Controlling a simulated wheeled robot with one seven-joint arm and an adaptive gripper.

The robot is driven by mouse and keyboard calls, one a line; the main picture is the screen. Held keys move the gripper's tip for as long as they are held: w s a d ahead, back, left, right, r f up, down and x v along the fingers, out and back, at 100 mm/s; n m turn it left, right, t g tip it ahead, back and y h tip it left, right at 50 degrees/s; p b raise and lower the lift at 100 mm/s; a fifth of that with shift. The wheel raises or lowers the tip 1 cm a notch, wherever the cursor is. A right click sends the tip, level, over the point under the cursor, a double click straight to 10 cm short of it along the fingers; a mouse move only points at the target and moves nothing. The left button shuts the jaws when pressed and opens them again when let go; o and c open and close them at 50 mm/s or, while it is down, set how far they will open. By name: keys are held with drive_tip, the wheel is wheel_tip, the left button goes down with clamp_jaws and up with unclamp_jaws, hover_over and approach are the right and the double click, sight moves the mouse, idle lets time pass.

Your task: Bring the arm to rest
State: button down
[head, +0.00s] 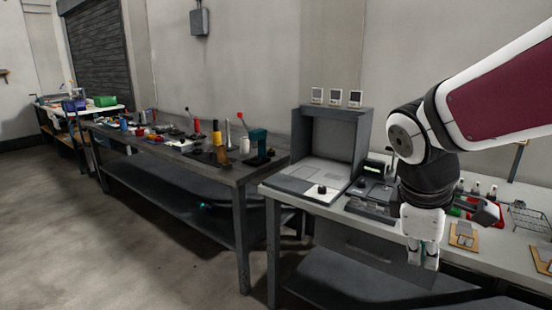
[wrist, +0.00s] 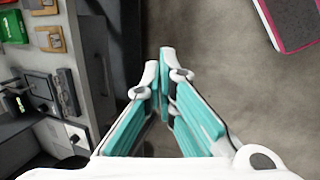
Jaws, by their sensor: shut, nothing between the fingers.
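My gripper (head: 423,262) hangs pointing down in front of the right-hand workbench (head: 268,192) in the head view. My arm comes in from the upper right, bent at a black and white joint. In the wrist view my gripper (wrist: 165,62) shows its two teal-lined fingers with the tips together and nothing between them. Below the fingertips I see bare grey floor and, to the left, the edge of the bench. The gripper touches nothing that I can see.
A second bench (head: 236,178) at the left carries many tools. The floor (head: 90,240) at the left is clear.

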drive_tip(key=s+a+m+y, duration=0.25)
drive_tip(key=s+m, duration=0.25)
drive_tip(key=s, duration=0.5)
drive_tip(key=s+a+m+y, duration=0.1)
drive_tip(key=s+a+m, duration=0.3)
drive_tip(key=s, duration=0.6)
wheel_tip(320, 180, up, 14)
drive_tip(key=d+m+t+p, duration=0.1)
drive_tip(key=t+p, duration=0.1)
drive_tip(key=p, duration=1.1)
drive_tip(key=shift+s+d+m, duration=0.2)
drive_tip(key=shift+s+m, duration=0.1)
drive_tip(key=shift+d+f, duration=0.1)
drive_tip(key=shift+d, duration=0.05)
